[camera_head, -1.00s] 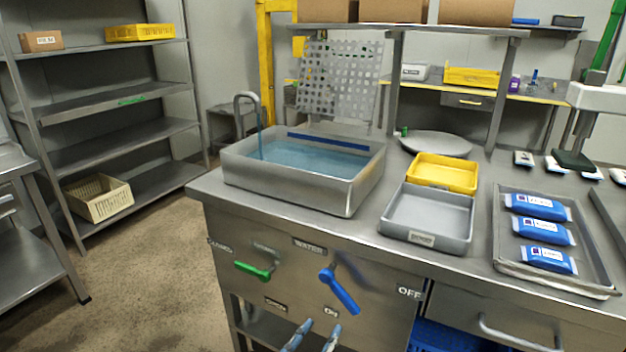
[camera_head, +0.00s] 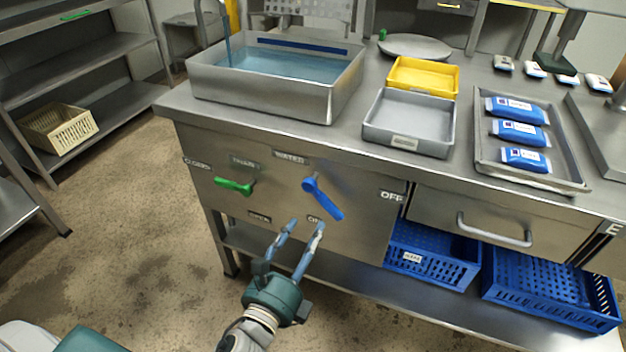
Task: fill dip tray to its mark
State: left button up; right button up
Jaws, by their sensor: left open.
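The dip tray (camera_head: 262,103) is a deep steel basin on the counter, partly filled with bluish water (camera_head: 285,66). A dark blue band (camera_head: 302,43) runs along its inner back wall, above the water surface. A thin blue stream (camera_head: 227,45) falls from the spout at the tray's back left. The blue WATER handle (camera_head: 326,201) on the front panel slants down and right, between ON and OFF. The green DRAIN handle (camera_head: 234,186) lies nearly level. My left gripper (camera_head: 304,226) is open and empty, its fingers pointing up just below the blue handle. My right gripper is out of view.
A grey tray (camera_head: 407,145), a yellow bin (camera_head: 424,76) and a metal tray with blue pouches (camera_head: 483,158) stand right of the basin. A drawer handle (camera_head: 493,232) juts from the front. Blue crates (camera_head: 430,266) sit on the lower shelf. Floor is clear at left.

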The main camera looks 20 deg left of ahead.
aim_at(324, 207)
pick_arm(q)
jog(key=w, duration=0.5)
jog(key=w+d, duration=0.1)
jog(key=w, duration=0.2)
jog(key=shift+w+r+p, duration=0.15)
jog(key=shift+w+p, duration=0.2)
jog(key=shift+w, duration=0.65)
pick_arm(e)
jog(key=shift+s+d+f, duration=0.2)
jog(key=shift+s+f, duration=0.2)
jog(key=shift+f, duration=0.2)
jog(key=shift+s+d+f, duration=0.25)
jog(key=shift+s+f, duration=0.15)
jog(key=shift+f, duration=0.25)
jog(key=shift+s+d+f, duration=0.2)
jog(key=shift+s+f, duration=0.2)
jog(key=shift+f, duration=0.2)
pick_arm(q)
grip_shut()
